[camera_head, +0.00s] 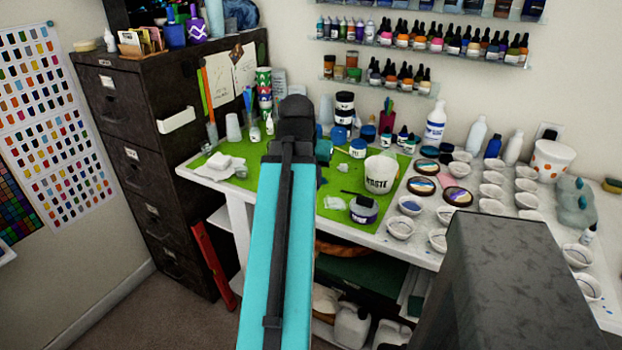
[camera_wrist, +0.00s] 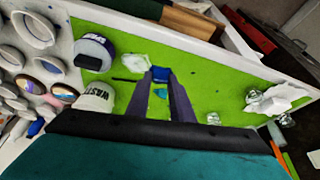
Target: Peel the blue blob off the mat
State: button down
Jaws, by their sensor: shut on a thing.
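The green mat (camera_wrist: 215,88) lies on the white table and also shows in the head view (camera_head: 330,213). In the wrist view my gripper (camera_wrist: 161,76) reaches over the mat, with its two dark fingers closing in toward their tips. The blue blob (camera_wrist: 160,74) is between the fingertips, and my gripper is shut on it. I cannot tell whether the blob still touches the mat. In the head view my arm hides the blob and the fingers. A small teal patch (camera_wrist: 161,93) shows between the fingers, nearer the wrist.
A white waste cup (camera_head: 381,174) and a dark-lidded jar (camera_head: 363,209) stand on the mat right of my arm. Crumpled white paper (camera_head: 220,165) lies at the mat's left. Several small white cups (camera_head: 492,191) fill the table's right side. Bottles stand along the back.

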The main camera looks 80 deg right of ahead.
jog(key=shift+d+r+p, duration=0.3)
jog(key=shift+r+p, duration=0.2)
jog(key=shift+r, duration=0.2)
jog(key=shift+w, duration=0.1)
jog(key=shift+w, duration=0.2)
jog(key=w+a+n+t, duration=0.1)
jog(key=w+a+n, duration=0.2)
jog(key=w, duration=0.7)
jog(key=w+a+n+t, duration=0.1)
jog(key=w+a+n, duration=0.15)
jog(key=w, duration=0.85)
jog(key=w+a+f+n+t+y, duration=0.1)
jog(key=w+a+n, duration=0.1)
jog(key=w+a, duration=0.6)
jog(key=w+a+f+n, duration=0.1)
jog(key=w+a+n, duration=0.3)
jog(key=w, duration=0.6)
jog(key=w+a+n+y, duration=0.1)
jog(key=w+a, duration=0.4)
jog(key=a, duration=0.8)
jog(key=w+a+f+n+t+y, duration=0.1)
jog(key=w+a+n, duration=0.3)
jog(key=a, duration=1)
jog(key=w+a+n+y, duration=0.1)
jog(key=w+a+n, duration=0.1)
jog(key=w+a, duration=0.6)
jog(key=a, duration=0.5)
jog(key=shift+w+a+f+t+y, duration=0.15)
jog(key=shift+a+f+t+y, duration=0.15)
jog(key=shift+a+t, duration=0.1)
